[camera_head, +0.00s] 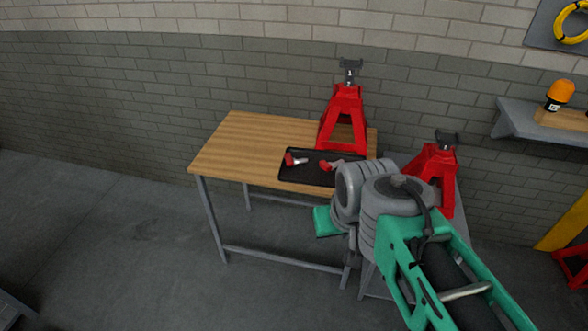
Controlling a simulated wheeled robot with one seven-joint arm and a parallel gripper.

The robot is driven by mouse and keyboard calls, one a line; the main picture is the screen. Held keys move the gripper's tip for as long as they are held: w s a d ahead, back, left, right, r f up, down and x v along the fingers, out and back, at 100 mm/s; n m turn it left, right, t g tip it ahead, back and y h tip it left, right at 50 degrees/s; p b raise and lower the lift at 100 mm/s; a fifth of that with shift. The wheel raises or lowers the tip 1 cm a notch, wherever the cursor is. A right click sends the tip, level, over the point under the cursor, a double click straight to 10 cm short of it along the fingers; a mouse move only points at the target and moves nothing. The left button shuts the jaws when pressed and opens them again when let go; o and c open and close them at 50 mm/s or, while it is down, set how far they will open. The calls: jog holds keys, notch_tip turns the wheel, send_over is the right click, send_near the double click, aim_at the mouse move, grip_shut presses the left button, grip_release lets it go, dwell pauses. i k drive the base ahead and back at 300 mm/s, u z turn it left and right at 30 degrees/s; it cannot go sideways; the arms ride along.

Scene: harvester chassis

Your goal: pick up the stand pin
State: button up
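Two small pins with red heads and pale metal shafts lie apart on a black tray on the wooden table. The left pin (296,160) lies in the tray's left part. The other pin (328,165) lies in the middle, partly hidden towards my arm. I cannot tell which is the stand pin. The tray (295,178) sits at the table's front right. My green and grey arm reaches in from the lower right. Its grey joints are in front of the table's right end. My gripper's fingers do not show, so what they hold is hidden.
A red jack stand (344,112) stands behind the tray on the wooden table (240,145). A wall shelf (514,121) holds an orange-topped bottle (559,94). The table's left half is clear.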

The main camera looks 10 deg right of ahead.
aim_at(289, 160)
jog(key=u, duration=0.4)
jog(key=i, duration=0.9)
jog(key=u, duration=0.6)
